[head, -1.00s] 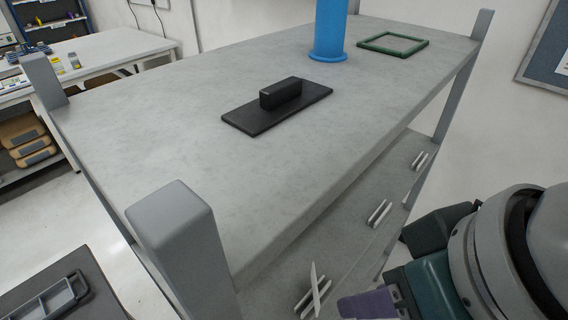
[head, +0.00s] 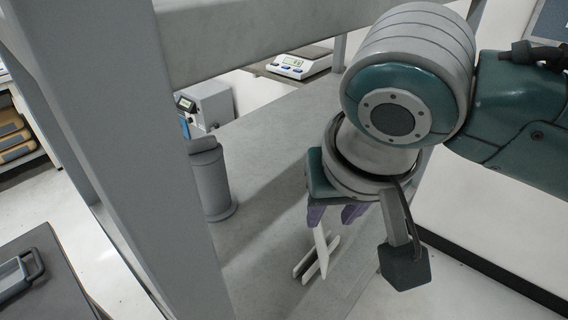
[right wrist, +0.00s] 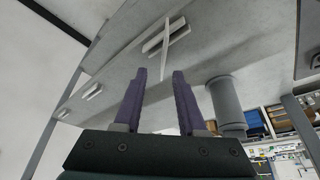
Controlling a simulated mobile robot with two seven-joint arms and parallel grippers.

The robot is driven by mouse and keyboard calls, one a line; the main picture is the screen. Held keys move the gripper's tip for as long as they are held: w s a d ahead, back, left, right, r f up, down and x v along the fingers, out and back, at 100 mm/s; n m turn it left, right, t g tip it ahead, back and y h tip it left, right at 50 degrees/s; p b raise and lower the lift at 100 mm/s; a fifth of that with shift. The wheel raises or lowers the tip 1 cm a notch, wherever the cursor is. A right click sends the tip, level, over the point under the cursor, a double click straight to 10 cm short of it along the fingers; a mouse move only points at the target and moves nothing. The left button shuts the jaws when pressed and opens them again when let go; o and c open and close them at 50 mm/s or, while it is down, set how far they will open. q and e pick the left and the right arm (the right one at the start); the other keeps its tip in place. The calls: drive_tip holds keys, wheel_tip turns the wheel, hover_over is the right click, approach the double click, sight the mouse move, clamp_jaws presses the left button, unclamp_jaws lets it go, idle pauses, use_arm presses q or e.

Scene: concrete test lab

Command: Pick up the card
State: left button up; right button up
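The card (head: 321,252) is a thin white piece standing tilted in a small slotted holder (head: 330,246) on the lower grey shelf. In the right wrist view the card (right wrist: 166,48) crosses its holder (right wrist: 153,43) at an angle. My right gripper (head: 335,213) reaches in from the right with purple fingers, open, just above the card's upper end. In the right wrist view, the card's near end appears between the open fingertips (right wrist: 160,74). I cannot tell whether the fingers touch it. My left gripper is out of view.
A grey cylinder (head: 211,180) stands left of the holder on the shelf. A thick grey post (head: 125,120) and the upper shelf edge (head: 260,38) border the space. Other holders (right wrist: 92,91) sit along the shelf, which is otherwise clear nearby.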

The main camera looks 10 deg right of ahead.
sight(322, 230)
drive_tip(key=x, duration=0.5)
drive_tip(key=shift+s+a+f, duration=0.1)
drive_tip(key=shift+a+f, duration=0.2)
drive_tip(key=shift+f, duration=0.1)
clamp_jaws()
